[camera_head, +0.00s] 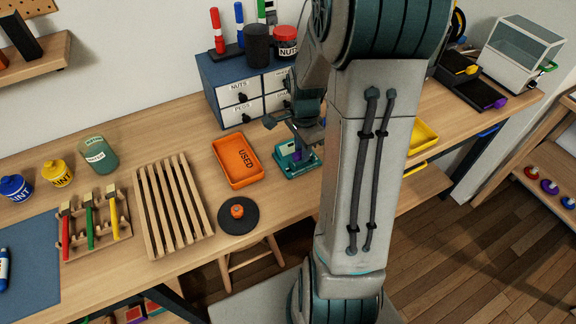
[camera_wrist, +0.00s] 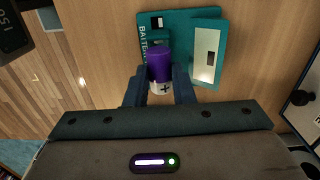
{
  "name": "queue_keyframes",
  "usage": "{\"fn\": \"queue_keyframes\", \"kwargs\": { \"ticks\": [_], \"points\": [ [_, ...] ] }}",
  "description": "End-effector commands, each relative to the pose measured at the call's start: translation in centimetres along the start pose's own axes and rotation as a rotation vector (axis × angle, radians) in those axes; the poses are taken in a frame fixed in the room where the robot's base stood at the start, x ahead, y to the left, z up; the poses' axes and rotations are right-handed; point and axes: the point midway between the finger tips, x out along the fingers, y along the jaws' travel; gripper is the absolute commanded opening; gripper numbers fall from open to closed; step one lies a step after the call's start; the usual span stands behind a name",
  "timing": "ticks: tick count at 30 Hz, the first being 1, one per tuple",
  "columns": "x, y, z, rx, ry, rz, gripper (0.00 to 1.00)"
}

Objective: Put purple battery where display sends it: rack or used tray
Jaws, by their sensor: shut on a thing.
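The purple battery (camera_wrist: 160,66) has a pale end marked with a plus. My gripper (camera_wrist: 160,78) is shut on it, with one finger on each side. The battery is over or against a teal tester (camera_wrist: 178,22) lettered "BATTE…"; I cannot tell whether they touch. The tester's pale display panel (camera_wrist: 207,50) has a small dark mark that I cannot read clearly. In the head view the tester (camera_head: 297,162) stands on the bench below my gripper (camera_head: 296,140), which my arm partly hides. The orange tray marked USED (camera_head: 238,161) lies just left of the tester and looks empty.
A slatted wooden rack (camera_head: 174,205) lies left of the USED tray. A black disc (camera_head: 238,220) with an orange knob is near the front edge. A blue drawer cabinet (camera_head: 238,95) stands behind. Black trays (camera_head: 480,92) and a yellow tray (camera_head: 422,136) are at right.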

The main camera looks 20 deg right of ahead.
Motion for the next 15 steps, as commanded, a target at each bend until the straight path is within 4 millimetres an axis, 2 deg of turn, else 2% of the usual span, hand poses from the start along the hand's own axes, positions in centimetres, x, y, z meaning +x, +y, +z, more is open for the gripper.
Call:
{"fn": "queue_keyframes", "kwargs": {
  "ticks": [15],
  "points": [
    [-3.4,0.0,0.0,-0.002,0.001,-0.001,0.00]
  ]
}}
